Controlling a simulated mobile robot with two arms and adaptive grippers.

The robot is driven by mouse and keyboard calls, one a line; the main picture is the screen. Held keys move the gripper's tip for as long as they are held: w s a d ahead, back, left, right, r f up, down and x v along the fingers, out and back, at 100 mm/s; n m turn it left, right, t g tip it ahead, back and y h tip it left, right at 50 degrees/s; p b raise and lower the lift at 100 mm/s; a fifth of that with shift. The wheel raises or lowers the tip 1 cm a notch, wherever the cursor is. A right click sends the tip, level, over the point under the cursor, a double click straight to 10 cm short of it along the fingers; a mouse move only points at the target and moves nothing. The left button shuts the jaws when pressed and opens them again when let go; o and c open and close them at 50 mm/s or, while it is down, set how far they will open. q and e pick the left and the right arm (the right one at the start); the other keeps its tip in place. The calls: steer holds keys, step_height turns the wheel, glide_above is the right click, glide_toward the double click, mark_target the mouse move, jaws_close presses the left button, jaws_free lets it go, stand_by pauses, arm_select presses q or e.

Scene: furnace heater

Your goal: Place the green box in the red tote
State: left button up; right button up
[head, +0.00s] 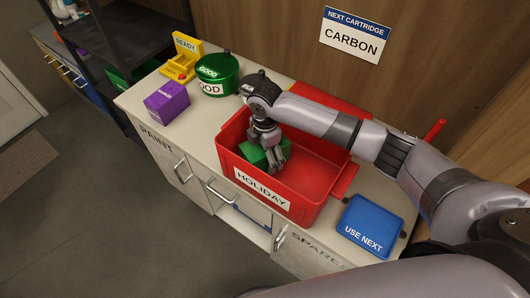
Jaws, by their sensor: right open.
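The red tote (310,192), labelled HOLIDAY, stands on the counter in the middle of the head view. The green box (252,154) is inside the tote, toward its left end, partly hidden by my gripper. My right gripper (276,163) reaches down into the tote at the green box's right side, with its fingers open. I cannot tell whether a finger touches the box. My left gripper is not in view.
A purple box (167,102), a green round GOOD container (217,74) and a yellow READY holder (184,57) stand left of the tote. A blue USE NEXT tray (370,224) lies to its right. A black shelf (125,40) stands at the far left.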

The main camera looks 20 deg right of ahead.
step_height(320, 180, up, 12)
steer(key=shift+b, duration=0.5)
